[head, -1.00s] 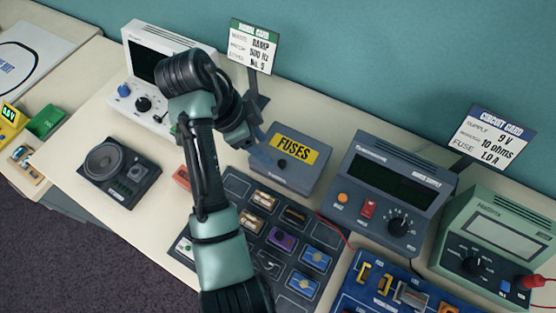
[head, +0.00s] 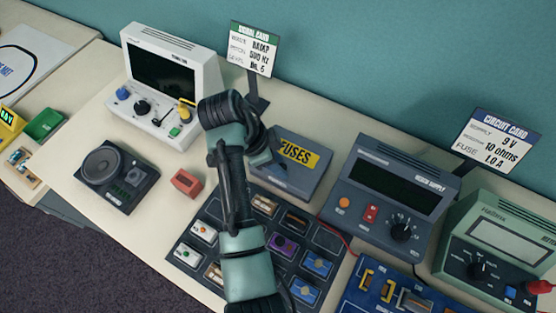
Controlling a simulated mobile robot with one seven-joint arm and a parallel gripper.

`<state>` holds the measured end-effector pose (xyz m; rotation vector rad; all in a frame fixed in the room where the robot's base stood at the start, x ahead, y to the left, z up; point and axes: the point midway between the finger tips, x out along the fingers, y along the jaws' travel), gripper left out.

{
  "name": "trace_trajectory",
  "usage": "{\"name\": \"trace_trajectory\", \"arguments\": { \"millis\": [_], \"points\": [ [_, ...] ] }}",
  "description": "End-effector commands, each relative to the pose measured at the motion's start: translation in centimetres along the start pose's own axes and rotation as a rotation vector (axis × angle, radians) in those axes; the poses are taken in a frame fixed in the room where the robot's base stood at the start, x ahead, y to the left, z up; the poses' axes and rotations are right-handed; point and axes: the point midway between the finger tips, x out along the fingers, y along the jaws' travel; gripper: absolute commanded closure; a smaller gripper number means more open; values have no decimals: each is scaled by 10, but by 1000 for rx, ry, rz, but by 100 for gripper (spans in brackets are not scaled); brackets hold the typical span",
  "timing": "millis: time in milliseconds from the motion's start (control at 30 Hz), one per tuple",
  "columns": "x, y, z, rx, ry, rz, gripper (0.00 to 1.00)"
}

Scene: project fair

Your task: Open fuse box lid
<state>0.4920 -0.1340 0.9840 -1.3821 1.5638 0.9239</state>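The fuse box (head: 312,183) is a grey box with a yellow "FUSES" label (head: 300,153) on its lid. It stands behind the dark component tray in the head view. My arm comes up from the bottom of the picture and bends over the box's left side. My gripper (head: 272,163) is at the left front part of the lid and covers part of the label and the lid's dark knob. Its fingertips are not clear, so whether it is open, shut or touching the knob cannot be told. The lid looks closed, though its left side is hidden.
The dark component tray (head: 195,262) lies in front of the box. The bench supply (head: 352,188) stands close on its right. A signal card (head: 251,50) stands behind it, an oscilloscope (head: 207,68) to the left. A red block (head: 186,183) and a speaker unit (head: 118,202) lie left.

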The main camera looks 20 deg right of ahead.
Motion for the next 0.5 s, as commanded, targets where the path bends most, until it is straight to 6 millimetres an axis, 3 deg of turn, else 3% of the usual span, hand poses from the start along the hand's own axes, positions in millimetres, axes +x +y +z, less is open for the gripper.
{"name": "trace_trajectory", "arguments": {
  "millis": [33, 200, 500],
  "points": [
    [0, 0, 0, 0, 0, 0, 70],
    [0, 0, 0, 0, 0, 0, 100],
    [0, 0, 0, 0, 0, 0, 100]
  ]
}}
